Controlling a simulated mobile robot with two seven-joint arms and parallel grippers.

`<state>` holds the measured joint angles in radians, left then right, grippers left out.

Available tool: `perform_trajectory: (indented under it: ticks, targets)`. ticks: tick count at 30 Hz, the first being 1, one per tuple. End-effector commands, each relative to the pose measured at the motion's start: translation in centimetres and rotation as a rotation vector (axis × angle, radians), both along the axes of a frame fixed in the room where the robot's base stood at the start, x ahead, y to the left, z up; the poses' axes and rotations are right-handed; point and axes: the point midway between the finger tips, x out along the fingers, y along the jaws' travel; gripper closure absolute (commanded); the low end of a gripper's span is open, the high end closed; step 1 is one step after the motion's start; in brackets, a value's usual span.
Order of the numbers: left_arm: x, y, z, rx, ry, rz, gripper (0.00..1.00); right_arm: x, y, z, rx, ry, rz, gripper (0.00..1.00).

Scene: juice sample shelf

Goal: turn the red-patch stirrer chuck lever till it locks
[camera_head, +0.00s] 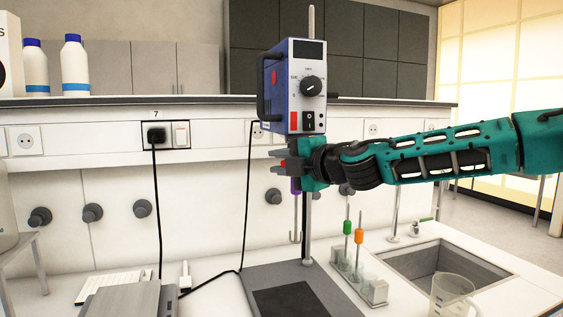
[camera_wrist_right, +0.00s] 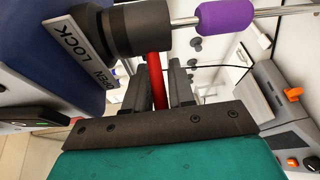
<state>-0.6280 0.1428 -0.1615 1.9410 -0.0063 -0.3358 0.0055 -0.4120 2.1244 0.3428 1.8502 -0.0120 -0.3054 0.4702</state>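The blue overhead stirrer (camera_head: 290,85) hangs on an upright rod and has a red patch (camera_head: 293,121) on its side. In the right wrist view, its black chuck (camera_wrist_right: 140,28) carries a red lever (camera_wrist_right: 156,75). A plate (camera_wrist_right: 78,50) reading LOCK and OPEN is beside the chuck. A shaft with a purple sleeve (camera_wrist_right: 225,16) leads out of the chuck. My right gripper (camera_head: 279,160) is just under the stirrer, its fingers (camera_wrist_right: 160,88) closed in around the lever. My left gripper is out of view.
The stirrer's base plate (camera_head: 262,278) stands on the bench. A rack (camera_head: 372,289) with green- and orange-topped items, a sink (camera_head: 440,261) and a clear beaker (camera_head: 452,292) are at right. Black cables run down at left. White bottles (camera_head: 75,65) stand on the shelf above.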

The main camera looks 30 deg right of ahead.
Motion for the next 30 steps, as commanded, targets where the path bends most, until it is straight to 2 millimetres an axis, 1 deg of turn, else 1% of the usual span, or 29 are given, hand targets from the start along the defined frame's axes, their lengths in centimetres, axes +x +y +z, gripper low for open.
perform_trajectory:
  ticks: [2,9,23,26,30]
  targets:
    - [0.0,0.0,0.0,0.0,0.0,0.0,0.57,0.0,0.0,0.0,-0.001,0.0,0.0,0.78]
    - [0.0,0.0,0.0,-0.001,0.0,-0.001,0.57,0.0,0.0,0.0,-0.001,0.0,0.0,1.0]
    - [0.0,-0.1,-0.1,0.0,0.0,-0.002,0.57,0.0,0.0,-0.1,0.0,0.0,0.003,1.0]
    - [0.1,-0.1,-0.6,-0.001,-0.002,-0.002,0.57,0.0,0.0,-0.3,0.001,0.0,0.024,1.0]
    - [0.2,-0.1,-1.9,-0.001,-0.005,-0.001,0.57,0.1,-0.1,-0.5,0.004,-0.003,0.096,1.0]
